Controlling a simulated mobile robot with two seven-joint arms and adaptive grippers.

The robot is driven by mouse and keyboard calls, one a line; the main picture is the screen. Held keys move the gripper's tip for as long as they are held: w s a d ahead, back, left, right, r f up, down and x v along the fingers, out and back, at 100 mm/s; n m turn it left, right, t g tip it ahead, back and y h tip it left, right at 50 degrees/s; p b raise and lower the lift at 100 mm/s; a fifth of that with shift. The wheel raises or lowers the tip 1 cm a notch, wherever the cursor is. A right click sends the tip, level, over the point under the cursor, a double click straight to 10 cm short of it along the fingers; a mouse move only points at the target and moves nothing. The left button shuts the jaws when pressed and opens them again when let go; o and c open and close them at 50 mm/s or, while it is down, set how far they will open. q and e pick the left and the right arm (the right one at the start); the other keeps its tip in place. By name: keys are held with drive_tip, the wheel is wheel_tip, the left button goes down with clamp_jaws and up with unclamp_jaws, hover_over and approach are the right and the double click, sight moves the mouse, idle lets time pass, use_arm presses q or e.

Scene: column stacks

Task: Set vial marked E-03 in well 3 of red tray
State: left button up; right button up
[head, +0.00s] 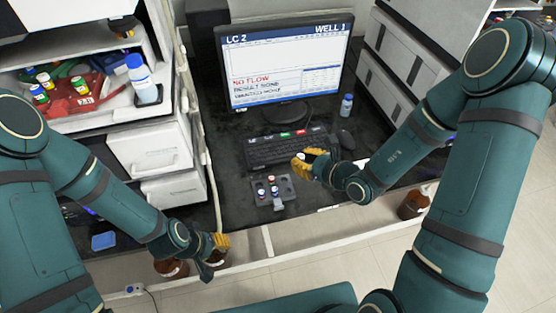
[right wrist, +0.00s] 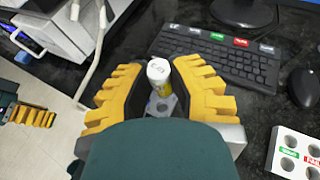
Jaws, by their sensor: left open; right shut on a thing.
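The red tray (head: 100,88) lies on the white shelf at the left, with several vials with coloured caps around its left part; its well numbers are unreadable. My right gripper (right wrist: 160,85) is shut on a white-capped vial with a yellow band (right wrist: 157,72), held upright over the desk near the keyboard's front edge. The cap's marking is too small to read. A dark grey rack (head: 289,190) with a few vials stands left of this gripper. My left gripper (head: 219,243) is open and empty, low at the desk's front, by brown bottles.
A blue-capped bottle (head: 142,80) stands beside the red tray. Brown bottles (head: 172,267) stand along the front.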

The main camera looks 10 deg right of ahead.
sight(290, 188)
wheel_tip(290, 188, down, 5)
drive_tip(key=w+a+n+g+y, duration=0.1)
drive_tip(key=a+n+g+y, duration=0.1)
drive_tip(key=n, duration=0.1)
drive_tip(key=shift+a+f+y, duration=0.2)
drive_tip(key=shift+a+y, duration=0.2)
drive_tip(key=shift+f, duration=0.1)
wheel_tip(290, 188, down, 9)
drive_tip(key=shift+f+b, duration=0.2)
drive_tip(key=shift+b, duration=0.4)
drive_tip(key=shift+f, duration=0.15)
drive_tip(key=o, duration=0.8)
